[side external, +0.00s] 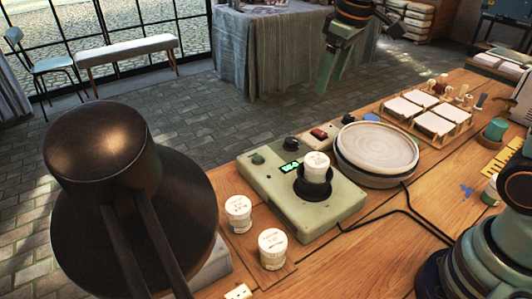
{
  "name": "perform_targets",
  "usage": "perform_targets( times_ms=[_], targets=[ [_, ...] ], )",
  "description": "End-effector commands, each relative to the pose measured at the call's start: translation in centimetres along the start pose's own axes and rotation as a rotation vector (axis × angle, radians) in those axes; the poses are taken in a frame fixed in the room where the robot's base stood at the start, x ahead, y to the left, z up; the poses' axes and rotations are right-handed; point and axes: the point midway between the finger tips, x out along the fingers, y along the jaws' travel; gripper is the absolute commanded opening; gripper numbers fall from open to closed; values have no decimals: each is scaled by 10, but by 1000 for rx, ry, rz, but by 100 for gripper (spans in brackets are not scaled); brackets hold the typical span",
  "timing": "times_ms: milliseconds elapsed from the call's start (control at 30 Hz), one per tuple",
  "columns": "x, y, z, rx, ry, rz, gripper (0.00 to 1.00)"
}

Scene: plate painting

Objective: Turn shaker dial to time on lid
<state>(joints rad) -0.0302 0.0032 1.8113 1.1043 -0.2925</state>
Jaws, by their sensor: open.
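The shaker (262,196) is a pale green box on the wooden table, with a small lit green display (289,168) whose digits are too small to read surely. A dark green knob (257,158) is at its back left corner; it looks like the dial. A white-lidded jar (317,160) stands upright in the shaker's black holder (313,186). The writing on its lid is too small to read. My gripper (360,58) is open and empty, high at the top of the view, behind and above the shaker, well apart from the dial.
Two more white-lidded jars, one (238,212) behind the other (272,247), stand left of the shaker. A dark lamp (130,190) blocks the left foreground. Black cables (410,213) cross the table.

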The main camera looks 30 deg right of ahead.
Motion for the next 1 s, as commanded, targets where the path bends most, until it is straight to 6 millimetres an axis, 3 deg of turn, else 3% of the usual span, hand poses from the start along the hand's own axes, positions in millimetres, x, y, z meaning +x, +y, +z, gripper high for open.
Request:
perform_targets(
  times_ms=[200,433,767,1000],
  targets=[
    [41,6,-41,-122,-100,-39,74],
    [85,9,-67,-225,-177,-77,74],
    [111,8,-73,-267,-206,-94,74],
    [149,6,-63,-266,-208,-94,74]
  ],
)
